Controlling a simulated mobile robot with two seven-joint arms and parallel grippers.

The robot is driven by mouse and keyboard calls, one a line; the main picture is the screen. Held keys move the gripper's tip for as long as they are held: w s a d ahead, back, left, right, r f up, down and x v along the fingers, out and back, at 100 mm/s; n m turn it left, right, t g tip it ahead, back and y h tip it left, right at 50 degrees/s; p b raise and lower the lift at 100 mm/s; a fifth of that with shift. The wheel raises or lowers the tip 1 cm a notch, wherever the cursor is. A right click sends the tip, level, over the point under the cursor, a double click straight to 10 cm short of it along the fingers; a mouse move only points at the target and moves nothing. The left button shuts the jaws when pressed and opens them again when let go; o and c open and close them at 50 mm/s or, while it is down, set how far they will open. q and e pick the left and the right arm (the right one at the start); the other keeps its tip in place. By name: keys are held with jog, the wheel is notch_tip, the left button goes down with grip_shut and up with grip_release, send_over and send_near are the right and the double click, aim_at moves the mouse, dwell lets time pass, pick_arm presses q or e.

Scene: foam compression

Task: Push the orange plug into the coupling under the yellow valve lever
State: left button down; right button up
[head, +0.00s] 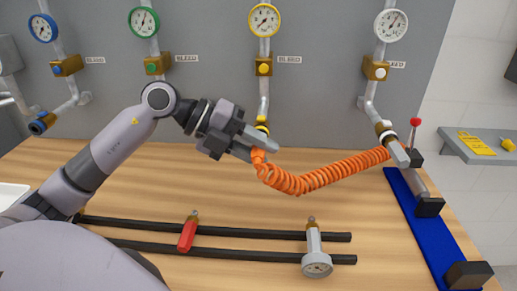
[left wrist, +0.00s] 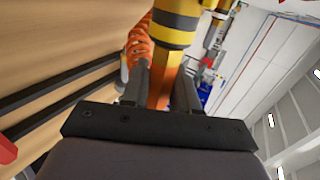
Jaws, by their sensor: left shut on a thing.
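My left gripper (head: 262,146) is shut on the orange plug (head: 258,157) at the end of the coiled orange hose. The plug is mostly hidden by the fingers in the head view. In the left wrist view the orange plug (left wrist: 161,88) stands between the two fingers, lined up with the yellow-and-black coupling (left wrist: 177,28). The coupling (head: 262,128) hangs below the yellow valve (head: 264,68) and its yellow-rimmed gauge (head: 264,20). Plug and coupling look very close or touching; I cannot tell whether the plug is seated. My right gripper is out of view.
The coiled orange hose (head: 320,177) runs right to a fixture with a red-knobbed lever (head: 415,123) by the blue strip (head: 424,225). Blue, green and white gauge lines flank the yellow one.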

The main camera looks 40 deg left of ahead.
pick_arm(q)
jog(key=shift+w+a+r, duration=0.1)
jog(key=shift+w+a, duration=0.05)
jog(key=shift+w, duration=0.05)
jog(key=c, duration=0.8)
grip_release()
jog(key=shift+b+v, duration=1)
jog(key=shift+v, duration=2.55)
